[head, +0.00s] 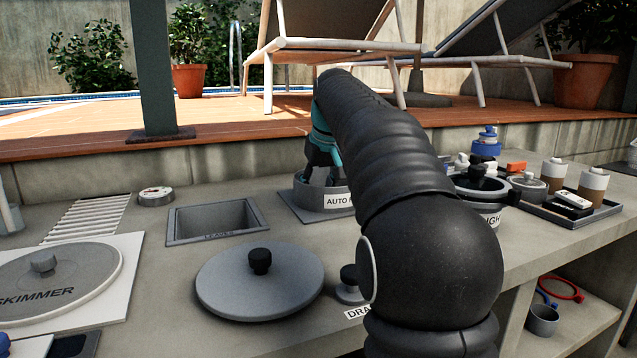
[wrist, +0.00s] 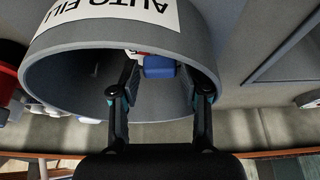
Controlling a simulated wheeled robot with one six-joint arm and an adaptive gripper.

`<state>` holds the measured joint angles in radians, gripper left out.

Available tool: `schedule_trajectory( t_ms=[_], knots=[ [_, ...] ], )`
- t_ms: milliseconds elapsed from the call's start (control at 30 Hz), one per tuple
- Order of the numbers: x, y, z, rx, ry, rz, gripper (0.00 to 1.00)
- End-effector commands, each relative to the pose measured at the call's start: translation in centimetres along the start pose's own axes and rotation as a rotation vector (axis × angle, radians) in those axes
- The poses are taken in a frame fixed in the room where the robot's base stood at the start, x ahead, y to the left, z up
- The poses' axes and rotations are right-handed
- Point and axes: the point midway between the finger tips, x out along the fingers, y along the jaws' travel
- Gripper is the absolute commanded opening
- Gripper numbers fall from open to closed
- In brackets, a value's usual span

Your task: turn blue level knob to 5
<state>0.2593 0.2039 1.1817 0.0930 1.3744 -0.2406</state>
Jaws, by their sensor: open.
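The blue level knob (wrist: 158,68) shows in the wrist view as a small blue part with some white and red beside it, inside the grey round AUTO FILL housing (wrist: 60,72). My gripper (wrist: 165,80) is open, with its fingers reaching into the housing. The blue part lies between the fingertips, nearer the left one; I cannot tell whether they touch. In the head view, my gripper (head: 322,172) is down in the AUTO FILL housing (head: 306,198), partly hidden by my arm. The knob is hidden there, and no level numbers can be read.
A grey lid with a black knob (head: 258,285) lies in front. Left are an open bin (head: 216,220) and the skimmer lid (head: 60,280). A tray (head: 548,212) with bottles stands right, past a black-rimmed pot (head: 483,203). The raised deck wall runs behind.

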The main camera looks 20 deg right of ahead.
Motion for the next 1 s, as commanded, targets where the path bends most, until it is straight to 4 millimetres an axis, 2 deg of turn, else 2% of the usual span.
schedule_trajectory(
  t_ms=[167, 600, 800, 1000],
  knots=[
    [-1.4, 0.0, -0.1, 0.000, 0.003, 0.001, 0.46],
    [-9.6, 0.0, -0.1, 0.000, 0.002, 0.001, 0.46],
    [-11.5, 0.0, -0.1, 0.000, 0.001, 0.000, 0.46],
    [-12.0, 0.0, 0.0, 0.000, 0.000, 0.000, 0.46]
  ],
)
